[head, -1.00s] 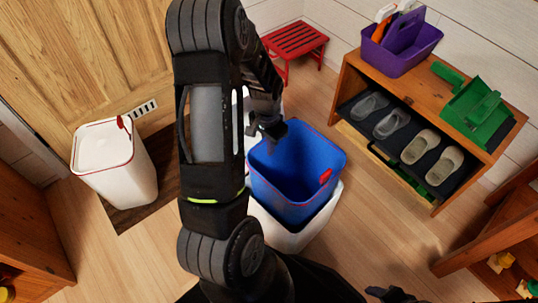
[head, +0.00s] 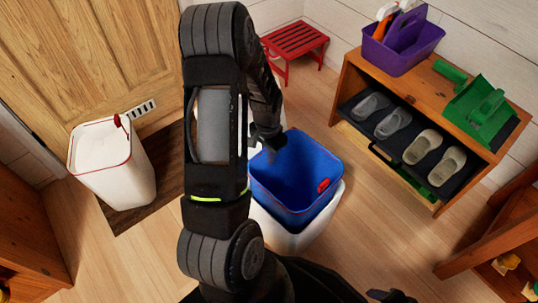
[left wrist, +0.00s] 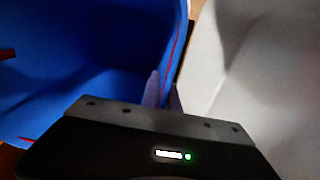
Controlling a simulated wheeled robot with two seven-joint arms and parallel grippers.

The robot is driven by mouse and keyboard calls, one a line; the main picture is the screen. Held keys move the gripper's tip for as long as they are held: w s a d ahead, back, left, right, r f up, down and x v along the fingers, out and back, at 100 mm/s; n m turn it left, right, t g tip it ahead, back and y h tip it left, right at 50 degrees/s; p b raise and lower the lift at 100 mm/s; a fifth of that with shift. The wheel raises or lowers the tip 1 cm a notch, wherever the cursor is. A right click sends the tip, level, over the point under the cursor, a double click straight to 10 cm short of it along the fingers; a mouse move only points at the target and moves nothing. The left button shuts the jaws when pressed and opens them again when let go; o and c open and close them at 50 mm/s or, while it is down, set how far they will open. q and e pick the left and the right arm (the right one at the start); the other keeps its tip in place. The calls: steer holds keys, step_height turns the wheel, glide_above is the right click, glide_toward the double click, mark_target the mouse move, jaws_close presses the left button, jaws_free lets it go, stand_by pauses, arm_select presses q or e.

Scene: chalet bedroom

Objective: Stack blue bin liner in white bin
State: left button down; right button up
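The blue bin liner (head: 268,178), with a red tab on its front right side, sits in the mouth of the white bin (head: 283,234). Its upper part stands above the bin's rim, and it looks slightly tilted. My left gripper (head: 268,140) is at the liner's far left rim. In the left wrist view its narrow fingertips (left wrist: 164,92) straddle the wall of the blue liner (left wrist: 90,50) and appear shut on it. My left arm hides the left side of the bin. My right gripper (head: 390,296) barely shows at the bottom edge, apart from the bin.
A white bin with a red rim (head: 118,175) stands on a brown mat at left. A red stool (head: 295,42) is behind. A wooden shoe rack (head: 352,85) at right holds shoes, a purple caddy (head: 402,52) and a green dustpan (head: 487,110). Floor right of the bin is clear.

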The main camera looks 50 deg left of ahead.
arm_select(q)
steer(key=shift+f, duration=0.15)
steer(key=c, duration=1.6)
jaws_free()
steer(key=shift+c, duration=0.2)
steer(key=shift+r, duration=0.3)
steer(key=r+p, duration=0.2)
steer(key=r, duration=0.4)
steer(key=r+p, duration=0.2)
steer(key=r, duration=0.3)
steer(key=shift+a+r+p, duration=0.2)
steer(key=shift+r+p, duration=0.15)
steer(key=shift+r, duration=0.5)
steer(key=shift+s, duration=0.1)
